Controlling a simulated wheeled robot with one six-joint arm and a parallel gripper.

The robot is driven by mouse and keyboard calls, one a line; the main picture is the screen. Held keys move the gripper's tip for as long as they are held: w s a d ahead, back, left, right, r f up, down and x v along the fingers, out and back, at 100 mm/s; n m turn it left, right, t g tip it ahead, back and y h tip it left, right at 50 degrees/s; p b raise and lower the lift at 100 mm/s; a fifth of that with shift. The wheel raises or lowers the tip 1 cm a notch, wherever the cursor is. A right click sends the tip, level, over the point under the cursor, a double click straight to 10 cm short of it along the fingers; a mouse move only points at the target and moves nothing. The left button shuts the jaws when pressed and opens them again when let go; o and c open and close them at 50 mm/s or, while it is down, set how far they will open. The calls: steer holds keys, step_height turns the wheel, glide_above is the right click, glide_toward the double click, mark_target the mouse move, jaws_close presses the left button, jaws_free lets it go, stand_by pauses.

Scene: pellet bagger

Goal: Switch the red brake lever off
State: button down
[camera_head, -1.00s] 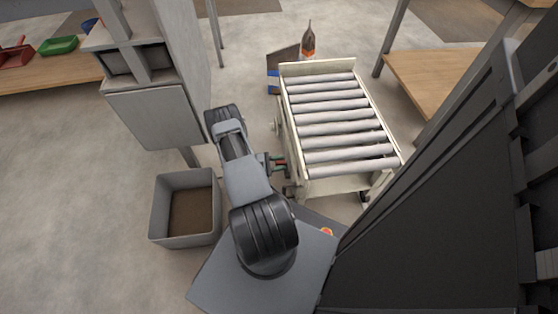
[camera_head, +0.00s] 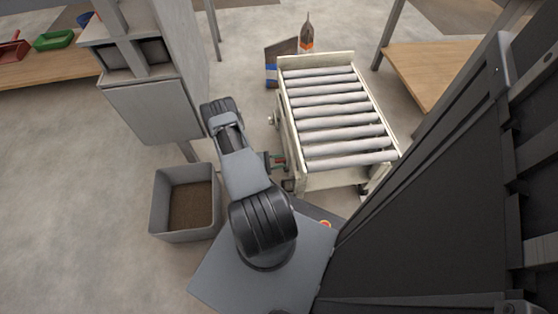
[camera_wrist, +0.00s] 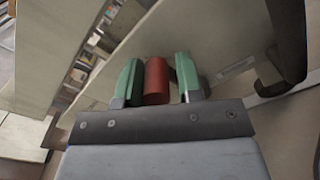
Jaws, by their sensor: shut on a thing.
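The red brake lever (camera_wrist: 156,81) shows in the wrist view as a short red cylinder between the two green fingertips. My gripper (camera_wrist: 157,84) is shut on it, with a finger on each side. In the head view my gripper (camera_head: 277,162) is small, at the near left side of the roller cart (camera_head: 345,178), and my arm partly hides it. The lever's base and its full tilt are hidden.
A grey open bin (camera_head: 158,205) stands on the floor left of my arm. A grey machine cabinet (camera_head: 155,115) rises behind it. A wooden table (camera_head: 430,75) stands at the right. A bottle (camera_head: 306,38) is behind the cart.

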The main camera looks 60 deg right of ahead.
steer(key=shift+s+f, duration=0.1)
steer(key=shift+f, duration=0.1)
steer(key=c, duration=0.9)
jaws_free()
steer(key=shift+r, duration=0.1)
step_height(320, 180, up, 4)
steer(key=p, duration=0.3)
steer(key=shift+a+r+p, duration=0.1)
steer(key=shift+r+p, duration=0.05)
steer(key=shift+p, duration=0.15)
steer(key=s+a+r+p, duration=0.2)
steer(key=a+r+p, duration=0.1)
steer(key=a, duration=0.1)
steer(key=s+a+r+p, duration=0.2)
steer(key=a+p, duration=0.1)
steer(key=a, duration=0.1)
steer(key=s+a+r+p, duration=0.2)
steer(key=a+r+p, duration=0.1)
steer(key=a+p, duration=0.1)
steer(key=shift+s+r, duration=0.3)
steer(key=shift+s, duration=0.1)
